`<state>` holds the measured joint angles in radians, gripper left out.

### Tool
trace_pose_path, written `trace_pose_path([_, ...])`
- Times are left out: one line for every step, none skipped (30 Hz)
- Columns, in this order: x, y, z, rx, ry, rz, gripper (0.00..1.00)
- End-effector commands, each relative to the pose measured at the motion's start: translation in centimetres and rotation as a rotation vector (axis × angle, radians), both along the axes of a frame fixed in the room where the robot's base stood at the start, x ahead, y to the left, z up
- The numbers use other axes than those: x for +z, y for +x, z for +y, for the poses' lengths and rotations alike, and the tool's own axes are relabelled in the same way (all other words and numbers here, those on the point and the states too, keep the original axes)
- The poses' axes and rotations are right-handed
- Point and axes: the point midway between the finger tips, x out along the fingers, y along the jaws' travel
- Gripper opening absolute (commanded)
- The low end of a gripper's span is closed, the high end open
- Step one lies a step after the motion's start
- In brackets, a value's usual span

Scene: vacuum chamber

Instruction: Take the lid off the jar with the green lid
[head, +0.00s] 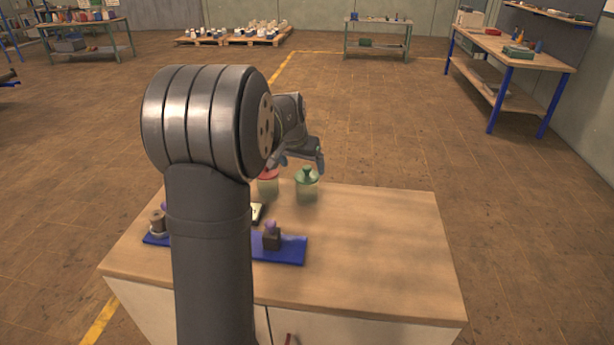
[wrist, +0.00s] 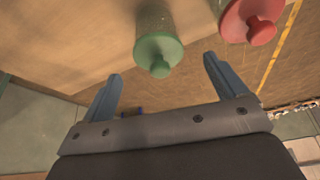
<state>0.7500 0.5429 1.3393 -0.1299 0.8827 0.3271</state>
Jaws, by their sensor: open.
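The jar with the green lid (head: 307,187) stands upright on the wooden cabinet top, near its far edge. Its green lid (head: 307,174) has a knob and sits on the jar; the lid also shows in the wrist view (wrist: 158,54). My gripper (head: 297,163) is open and empty, above and close to the jars. In the wrist view my fingers (wrist: 162,68) point towards the green lid, which lies between and just beyond their tips. I cannot tell that they touch it.
A jar with a red lid (head: 268,182) stands just left of the green one, partly hidden by my arm; its red lid (wrist: 248,20) is near my right finger. A blue tray (head: 290,252) with small items lies nearer. The right side of the cabinet top (head: 390,240) is clear.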

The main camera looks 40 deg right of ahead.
Motion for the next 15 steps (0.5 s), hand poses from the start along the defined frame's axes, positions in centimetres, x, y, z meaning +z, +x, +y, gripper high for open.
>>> trace_pose_path([-0.7,0.0,-0.3,-0.001,0.001,0.002,0.89])
trace_pose_path([-1.1,0.0,-0.5,-0.001,0.002,0.002,0.89])
trace_pose_path([-1.8,0.0,-0.7,-0.001,0.003,0.003,0.89])
trace_pose_path([-2.2,0.1,-0.9,-0.001,0.003,0.003,0.89])
trace_pose_path([-2.6,0.2,-1.1,-0.001,0.002,0.002,0.89])
trace_pose_path([-3.2,0.3,-1.2,-0.001,0.003,0.003,0.89])
trace_pose_path([-3.5,0.4,-1.4,-0.001,0.004,0.002,0.89])
trace_pose_path([-3.7,0.5,-1.5,-0.001,0.002,0.001,0.89])
trace_pose_path([-3.9,0.5,-1.5,-0.001,0.002,-0.001,0.89])
trace_pose_path([-4.0,0.6,-1.6,-0.001,0.001,-0.001,0.89])
trace_pose_path([-4.0,0.6,-1.6,-0.001,0.001,-0.001,0.89])
trace_pose_path([-4.0,0.6,-1.6,-0.001,0.000,-0.002,0.89])
trace_pose_path([-4.0,0.6,-1.6,-0.001,0.000,-0.002,0.89])
trace_pose_path([-4.0,0.6,-1.6,0.000,0.000,-0.001,0.89])
trace_pose_path([-4.0,0.6,-1.6,0.000,0.000,-0.001,0.89])
